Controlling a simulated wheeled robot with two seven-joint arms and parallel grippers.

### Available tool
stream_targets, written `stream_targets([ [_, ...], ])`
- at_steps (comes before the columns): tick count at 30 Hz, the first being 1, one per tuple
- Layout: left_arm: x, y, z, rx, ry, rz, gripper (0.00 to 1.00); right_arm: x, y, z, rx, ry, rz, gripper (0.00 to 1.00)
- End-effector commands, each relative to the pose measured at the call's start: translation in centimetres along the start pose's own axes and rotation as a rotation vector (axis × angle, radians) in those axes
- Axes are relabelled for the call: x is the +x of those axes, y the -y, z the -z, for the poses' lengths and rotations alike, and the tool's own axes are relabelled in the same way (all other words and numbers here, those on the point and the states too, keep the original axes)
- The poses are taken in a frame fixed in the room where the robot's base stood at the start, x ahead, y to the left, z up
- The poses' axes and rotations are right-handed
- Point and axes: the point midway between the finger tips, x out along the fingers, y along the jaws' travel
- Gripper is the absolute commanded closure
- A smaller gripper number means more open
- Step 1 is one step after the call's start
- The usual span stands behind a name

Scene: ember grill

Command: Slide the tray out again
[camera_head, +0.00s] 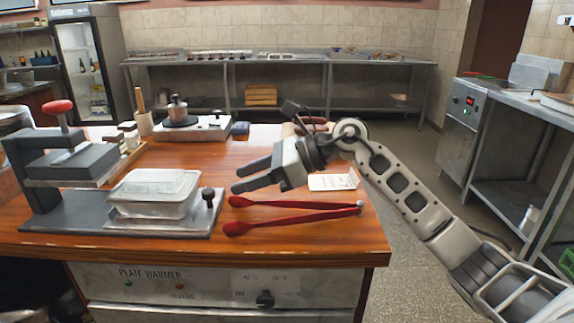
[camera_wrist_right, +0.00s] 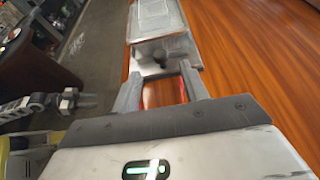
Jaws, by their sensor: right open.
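The tray (camera_head: 212,220) is a flat grey metal plate with a dark knob (camera_head: 208,194) at its right end. It lies at the press's base and extends right of the press head. A clear lidded container (camera_head: 153,191) sits on it. The press (camera_head: 72,160) has a red-topped handle. My right gripper (camera_head: 237,179) is open and empty, above the counter to the right of the knob and apart from it. In the right wrist view, the tray end (camera_wrist_right: 148,68) shows just beyond the open fingers (camera_wrist_right: 160,82). What seems to be my left gripper (camera_wrist_right: 70,98) is small there.
Red-handled tongs (camera_head: 290,217) lie on the wooden counter (camera_head: 330,245) near the front, below my right gripper. A white card (camera_head: 333,182) lies behind them. A small burner with a pot (camera_head: 178,112) stands at the back.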

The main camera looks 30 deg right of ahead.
Motion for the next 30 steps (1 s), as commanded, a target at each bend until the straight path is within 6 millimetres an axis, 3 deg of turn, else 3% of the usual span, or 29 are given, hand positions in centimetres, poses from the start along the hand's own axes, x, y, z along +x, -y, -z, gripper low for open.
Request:
stream_targets([
  [6, 0.2, -0.1, 0.3, -0.004, -0.022, -0.004, 0.64, -5.2, 0.1, 0.2, 0.000, -0.002, 0.004, 0.55],
  [12, 0.3, 0.0, 0.1, -0.001, -0.024, -0.003, 0.64, -8.0, 0.0, 0.1, 0.000, -0.001, 0.001, 0.55],
  [18, 0.2, -0.1, -0.1, -0.001, -0.020, -0.003, 0.64, -8.9, 0.0, 0.0, -0.001, 0.000, -0.001, 0.55],
  [30, 0.1, -0.1, -0.1, -0.002, -0.019, -0.004, 0.64, -8.9, 0.0, 0.0, -0.001, 0.000, -0.001, 0.55],
])
